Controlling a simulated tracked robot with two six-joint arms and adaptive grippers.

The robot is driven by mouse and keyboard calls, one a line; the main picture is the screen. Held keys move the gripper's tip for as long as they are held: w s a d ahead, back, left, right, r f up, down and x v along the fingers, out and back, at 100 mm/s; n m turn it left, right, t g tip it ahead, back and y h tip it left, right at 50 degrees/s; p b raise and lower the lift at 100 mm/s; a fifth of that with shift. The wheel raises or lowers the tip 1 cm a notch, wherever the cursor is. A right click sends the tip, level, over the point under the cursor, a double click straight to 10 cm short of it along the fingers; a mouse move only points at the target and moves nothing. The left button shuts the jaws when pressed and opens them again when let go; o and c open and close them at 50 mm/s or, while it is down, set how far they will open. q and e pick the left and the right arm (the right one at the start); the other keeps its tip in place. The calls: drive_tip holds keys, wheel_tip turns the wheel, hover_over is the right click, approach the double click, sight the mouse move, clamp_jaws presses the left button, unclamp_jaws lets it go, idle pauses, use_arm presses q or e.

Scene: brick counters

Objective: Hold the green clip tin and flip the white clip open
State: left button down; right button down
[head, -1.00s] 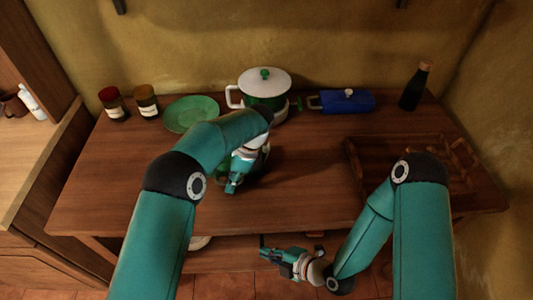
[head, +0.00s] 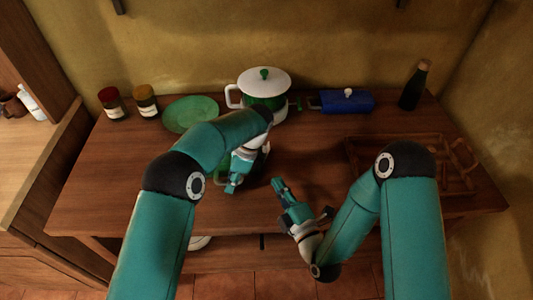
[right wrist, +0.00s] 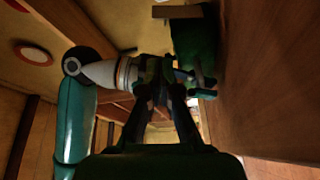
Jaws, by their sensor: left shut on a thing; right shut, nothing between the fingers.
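My left gripper (head: 232,187) is low over the middle of the table, shut on the green clip tin. The tin is mostly hidden behind my left arm and gripper in the head view. In the right wrist view, a dark green body (right wrist: 195,42), apparently the tin, stands against the tabletop beside my left gripper. I cannot make out the white clip clearly or tell its position. My right gripper (head: 278,184) is shut and empty, to the right of my left gripper and apart from it, pointing up and left in the head view.
Behind stand a white-lidded pot (head: 265,103), a blue lidded dish (head: 346,102), a green plate (head: 190,113), two jars (head: 146,102) and a dark bottle (head: 415,88). A wooden tray (head: 360,140) lies partly behind my right arm. The table between tray and grippers looks clear.

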drive_tip(key=shift+w+d+r+m+h, duration=0.25)
drive_tip(key=shift+d+m+h, duration=0.05)
drive_tip(key=shift+m, duration=0.2)
drive_tip(key=x, duration=1)
drive_tip(key=shift+r, duration=0.2)
